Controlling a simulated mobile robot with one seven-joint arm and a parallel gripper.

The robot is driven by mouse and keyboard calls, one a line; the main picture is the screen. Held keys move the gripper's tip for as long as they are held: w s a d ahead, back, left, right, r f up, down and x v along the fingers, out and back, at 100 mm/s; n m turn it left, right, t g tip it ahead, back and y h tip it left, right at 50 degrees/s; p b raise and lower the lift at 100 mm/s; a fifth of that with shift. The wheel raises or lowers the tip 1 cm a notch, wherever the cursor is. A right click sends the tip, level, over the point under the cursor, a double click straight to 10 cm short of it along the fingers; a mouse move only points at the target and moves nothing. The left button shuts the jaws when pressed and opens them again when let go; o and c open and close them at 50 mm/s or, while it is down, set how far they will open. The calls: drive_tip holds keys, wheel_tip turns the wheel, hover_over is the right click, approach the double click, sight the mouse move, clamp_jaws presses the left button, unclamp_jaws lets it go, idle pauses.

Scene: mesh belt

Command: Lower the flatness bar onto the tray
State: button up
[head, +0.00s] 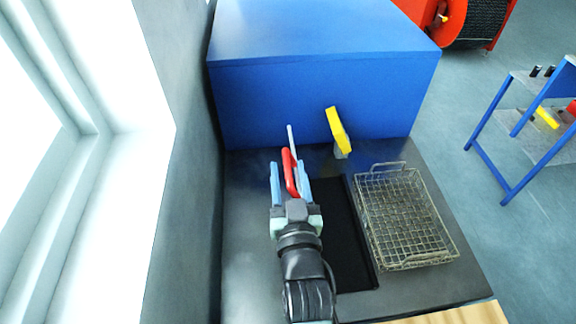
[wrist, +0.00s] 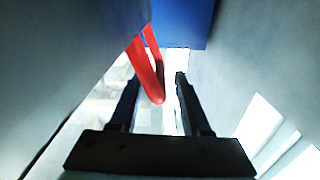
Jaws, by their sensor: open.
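My gripper (head: 289,166) is open in front of the blue housing, over the left part of the dark counter. A red looped handle (head: 288,170) with a thin grey rod (head: 291,139) beyond it lies between my fingers. In the wrist view the red handle (wrist: 157,92) hangs between the open fingers (wrist: 157,78), and I see no firm contact. I cannot tell for sure whether it belongs to the flatness bar. The wire mesh tray (head: 372,222) sits on the counter to the right of my gripper and looks empty.
A blue housing (head: 310,100) closes off the back of the counter (head: 240,240). A yellow paddle (head: 338,131) stands before it. A black belt strip (head: 343,235) runs left of the tray. A grey wall (head: 185,180) rises close on the left.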

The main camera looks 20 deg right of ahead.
drive_tip(key=shift+w+d, duration=0.15)
drive_tip(key=shift+w, duration=0.2)
drive_tip(key=shift+c, duration=0.2)
clamp_jaws()
idle(1.1)
